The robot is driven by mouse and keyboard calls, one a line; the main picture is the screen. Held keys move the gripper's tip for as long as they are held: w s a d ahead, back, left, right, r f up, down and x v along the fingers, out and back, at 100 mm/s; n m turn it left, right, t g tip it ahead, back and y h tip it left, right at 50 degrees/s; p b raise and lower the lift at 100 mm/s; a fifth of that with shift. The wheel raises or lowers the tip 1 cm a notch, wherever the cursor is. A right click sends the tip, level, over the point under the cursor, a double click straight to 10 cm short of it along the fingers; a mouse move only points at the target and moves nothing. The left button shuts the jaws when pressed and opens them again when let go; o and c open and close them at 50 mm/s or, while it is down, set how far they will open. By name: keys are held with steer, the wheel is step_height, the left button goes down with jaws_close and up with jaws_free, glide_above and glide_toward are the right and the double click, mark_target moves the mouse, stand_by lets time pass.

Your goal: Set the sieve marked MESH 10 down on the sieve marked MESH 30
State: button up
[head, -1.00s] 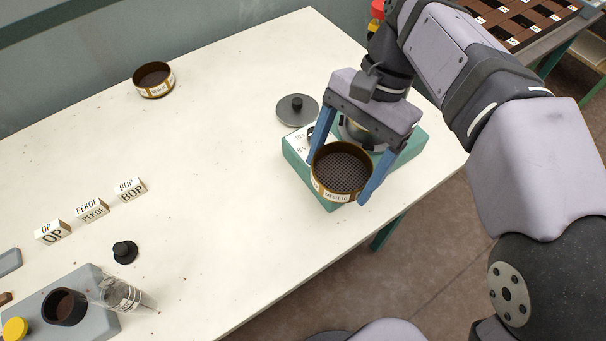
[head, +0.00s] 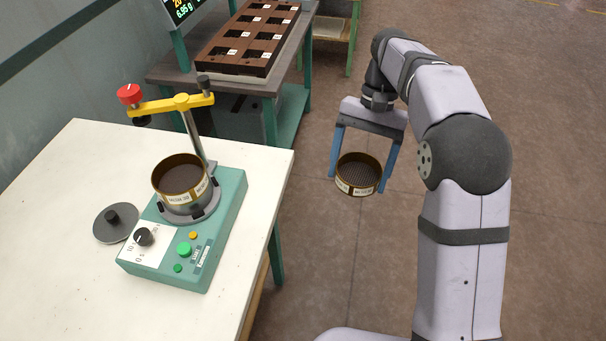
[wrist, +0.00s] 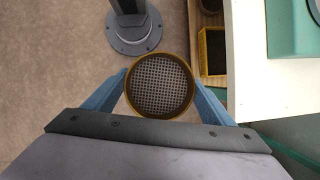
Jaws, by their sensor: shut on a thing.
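My gripper (head: 359,184) is shut on a round brass-rimmed sieve (head: 357,173), its blue fingers on opposite sides of the rim. The sieve hangs over the floor to the right of the table, its label too small to read now; it read MESH 10 a second ago. In the wrist view the sieve (wrist: 160,87) shows its mesh between the fingers. The sieve marked MESH 30 (head: 181,179) sits on the round seat of the green shaker (head: 222,233) on the white table, open at the top. My gripper is well apart from it, to the right.
A yellow clamp arm (head: 172,106) with a red knob rises behind the MESH 30 sieve on a metal post. A grey lid (head: 115,222) with a black knob lies left of the shaker. A brown compartment tray (head: 250,38) stands on a bench behind. Open floor surrounds my gripper.

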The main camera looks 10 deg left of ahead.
steer(key=w+d+f, duration=0.2)
steer(key=w+d, duration=0.1)
steer(key=d, duration=0.8)
step_height(320, 180, up, 5)
steer(key=n+t+h+p, duration=0.2)
steer(key=n+h+p, duration=0.3)
steer(key=n+p, duration=0.8)
glide_above(352, 183)
steer(key=s+a+r+n+t+y+p, duration=0.1)
steer(key=s+a+r+n+p, duration=0.3)
steer(key=a+n, duration=0.4)
steer(key=s+a+r+n+t+y+p, duration=0.1)
steer(key=s+a+r+n+t+p, duration=0.2)
steer(key=a, duration=1)
steer(key=s+a+r+n+t+y+p, duration=0.1)
steer(key=s+a+r+n+t+p, duration=0.1)
steer(key=s+a+r+n+p, duration=0.3)
steer(key=a+r+n+p, duration=0.3)
steer(key=a+n+p, duration=0.1)
steer(key=n, duration=0.3)
steer(key=shift+a+r+n+t, duration=0.35)
steer(key=shift+a+n+t, duration=0.05)
steer(key=shift+a, duration=0.25)
steer(key=shift+p, duration=0.3)
